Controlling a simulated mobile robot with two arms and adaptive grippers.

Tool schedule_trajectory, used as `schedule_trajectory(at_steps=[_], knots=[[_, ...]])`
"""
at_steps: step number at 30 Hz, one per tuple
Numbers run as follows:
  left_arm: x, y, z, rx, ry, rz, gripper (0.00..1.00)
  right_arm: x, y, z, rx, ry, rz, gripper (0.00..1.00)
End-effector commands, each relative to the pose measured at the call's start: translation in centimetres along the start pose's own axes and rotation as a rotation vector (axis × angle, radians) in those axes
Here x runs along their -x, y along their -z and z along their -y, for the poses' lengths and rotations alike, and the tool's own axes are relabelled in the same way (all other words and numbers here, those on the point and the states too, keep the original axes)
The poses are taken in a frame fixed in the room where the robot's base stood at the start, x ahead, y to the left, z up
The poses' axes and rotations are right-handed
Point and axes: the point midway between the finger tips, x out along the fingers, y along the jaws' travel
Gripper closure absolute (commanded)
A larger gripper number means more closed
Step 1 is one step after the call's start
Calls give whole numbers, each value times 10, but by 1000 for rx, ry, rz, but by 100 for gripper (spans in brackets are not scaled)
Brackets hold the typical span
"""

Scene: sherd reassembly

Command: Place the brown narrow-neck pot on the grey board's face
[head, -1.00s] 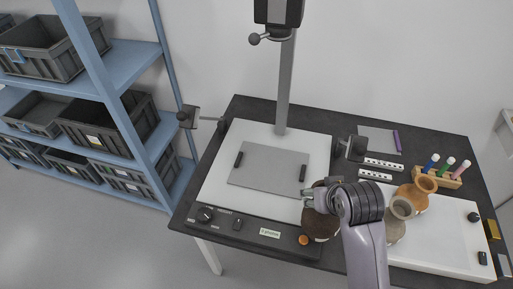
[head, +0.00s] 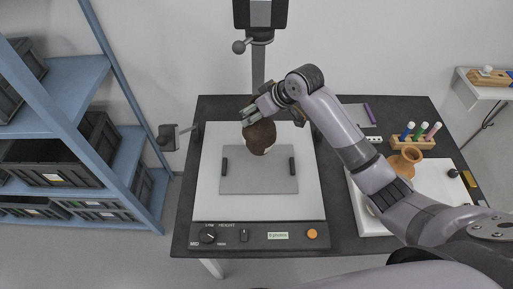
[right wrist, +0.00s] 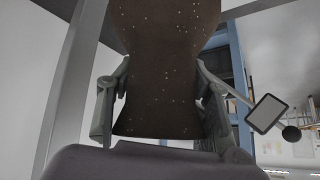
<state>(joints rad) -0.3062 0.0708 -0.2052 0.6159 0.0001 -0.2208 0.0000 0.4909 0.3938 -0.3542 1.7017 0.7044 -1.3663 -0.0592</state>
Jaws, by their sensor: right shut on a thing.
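The brown narrow-neck pot (head: 260,139) is dark brown with pale specks. My right gripper (head: 251,114) is shut on it. In the right wrist view the pot (right wrist: 165,65) fills the space between the two fingers (right wrist: 162,100). In the head view the pot overlaps the far middle part of the grey board (head: 258,184); its height above the board is hard to tell. The board lies flat on the white copy-stand base, with a dark bar at each side. My left gripper is not in view.
The stand's column and camera head (head: 260,14) rise just behind the pot. A lamp (head: 168,137) stands out at the left. An orange pot (head: 404,160) is on the white surface at right, near a wooden rack (head: 412,142) of coloured tubes. The board's near part is clear.

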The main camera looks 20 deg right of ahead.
Motion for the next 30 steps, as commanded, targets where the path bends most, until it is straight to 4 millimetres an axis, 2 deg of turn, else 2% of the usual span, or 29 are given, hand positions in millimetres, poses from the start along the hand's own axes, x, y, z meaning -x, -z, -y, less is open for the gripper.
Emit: schedule_trajectory(at_steps=[6,18,29,30], knots=[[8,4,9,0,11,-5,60,-26,-20,-2,-1,0,-2,100],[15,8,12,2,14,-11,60,-59,-45,-6,0,-1,-2,100],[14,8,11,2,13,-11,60,-63,-48,-7,2,-2,-4,100],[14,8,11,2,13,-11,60,-65,-51,-7,1,-1,1,53]])
